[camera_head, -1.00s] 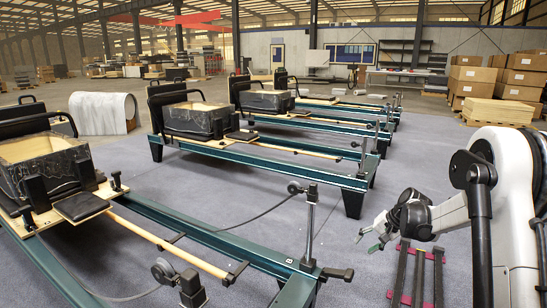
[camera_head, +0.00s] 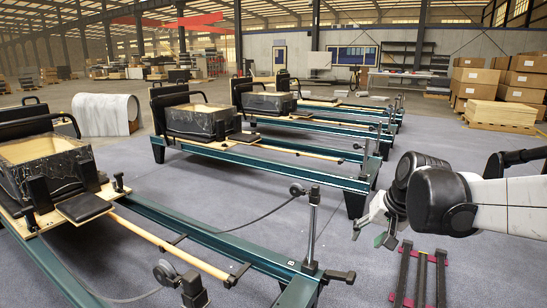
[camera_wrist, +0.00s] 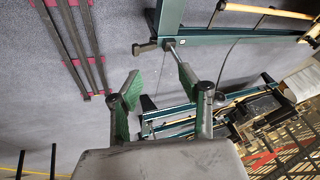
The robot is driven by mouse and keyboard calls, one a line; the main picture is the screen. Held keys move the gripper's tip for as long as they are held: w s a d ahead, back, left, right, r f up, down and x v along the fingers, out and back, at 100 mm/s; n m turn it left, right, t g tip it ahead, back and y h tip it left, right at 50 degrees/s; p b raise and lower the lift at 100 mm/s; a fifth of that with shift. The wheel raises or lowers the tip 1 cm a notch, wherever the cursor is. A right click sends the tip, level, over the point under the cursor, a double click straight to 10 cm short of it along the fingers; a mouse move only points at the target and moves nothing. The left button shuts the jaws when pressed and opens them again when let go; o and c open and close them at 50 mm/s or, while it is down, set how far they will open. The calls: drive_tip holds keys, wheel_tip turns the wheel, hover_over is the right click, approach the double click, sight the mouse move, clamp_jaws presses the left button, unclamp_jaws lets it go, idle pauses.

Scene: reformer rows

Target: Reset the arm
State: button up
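My white arm comes in from the right in the head view, with its black wrist in front. My gripper (camera_head: 372,232) hangs above the grey floor, to the right of the nearest reformer's upright post. In the wrist view, my gripper (camera_wrist: 160,85) has its two green-padded fingers spread apart, with nothing between them but floor and part of a reformer behind. The gripper touches nothing that I can see.
The nearest green reformer (camera_head: 210,240) stands at left, with more reformers (camera_head: 265,165) behind it. A dark rack with magenta crossbars (camera_head: 418,275) lies on the floor below my gripper. Cardboard boxes (camera_head: 500,80) are stacked at back right. Grey floor is open between the rows.

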drive_tip(key=s+a+f+n+t+h, duration=0.1)
drive_tip(key=s+a+n+t+h, duration=0.15)
drive_tip(key=s, duration=1.95)
wheel_tip(320, 180, up, 18)
drive_tip(key=p, duration=1.8)
drive_tip(key=shift+a, duration=0.4)
